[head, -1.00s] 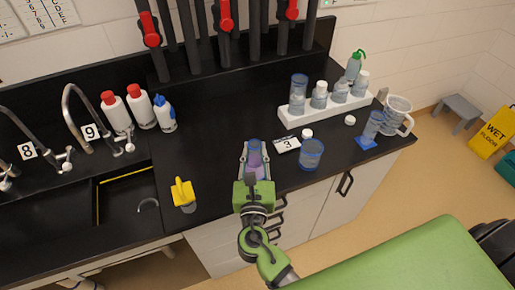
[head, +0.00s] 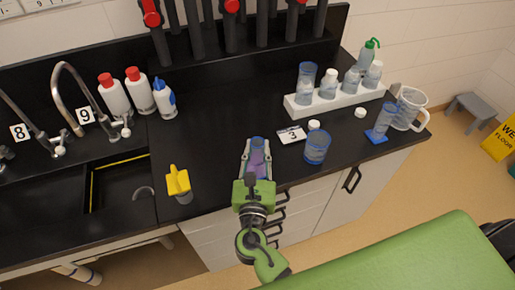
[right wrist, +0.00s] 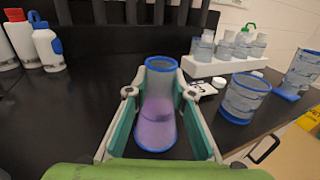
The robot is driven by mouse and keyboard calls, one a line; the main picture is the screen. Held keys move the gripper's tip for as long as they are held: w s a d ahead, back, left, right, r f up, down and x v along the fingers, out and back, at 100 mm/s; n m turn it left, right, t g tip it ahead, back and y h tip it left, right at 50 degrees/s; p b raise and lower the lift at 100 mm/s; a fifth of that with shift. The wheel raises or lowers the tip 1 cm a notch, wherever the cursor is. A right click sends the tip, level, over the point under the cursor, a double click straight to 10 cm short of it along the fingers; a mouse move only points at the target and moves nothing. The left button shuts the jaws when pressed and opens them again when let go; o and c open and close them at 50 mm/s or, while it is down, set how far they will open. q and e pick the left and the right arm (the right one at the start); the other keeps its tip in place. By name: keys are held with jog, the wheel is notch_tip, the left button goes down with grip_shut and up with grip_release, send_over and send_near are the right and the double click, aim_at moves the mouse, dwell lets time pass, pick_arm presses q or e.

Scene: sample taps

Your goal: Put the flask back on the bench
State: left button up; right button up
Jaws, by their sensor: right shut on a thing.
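The flask (right wrist: 158,115) is clear with a blue rim and base edge and holds purple liquid. My right gripper (right wrist: 158,92) is shut on it, one finger on each side, and the flask looks upright. In the head view the flask (head: 258,158) and my right gripper (head: 257,150) are at the front edge of the black bench (head: 225,130). I cannot tell whether the flask's base touches the bench. My left gripper is not in view.
A number 3 card (head: 292,135), a white cap (head: 314,125) and a blue-rimmed beaker (head: 317,148) are right of the flask. A white rack (head: 335,101) with bottles stands behind. A yellow-topped item (head: 178,181) is left, near the sink. Bench behind the flask is clear.

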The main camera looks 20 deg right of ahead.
jog(key=o, duration=1.1)
jog(key=shift+r, duration=0.2)
jog(key=b+v, duration=0.3)
jog(key=v, duration=0.9)
jog(key=shift+b, duration=0.35)
jog(key=shift+f, duration=0.15)
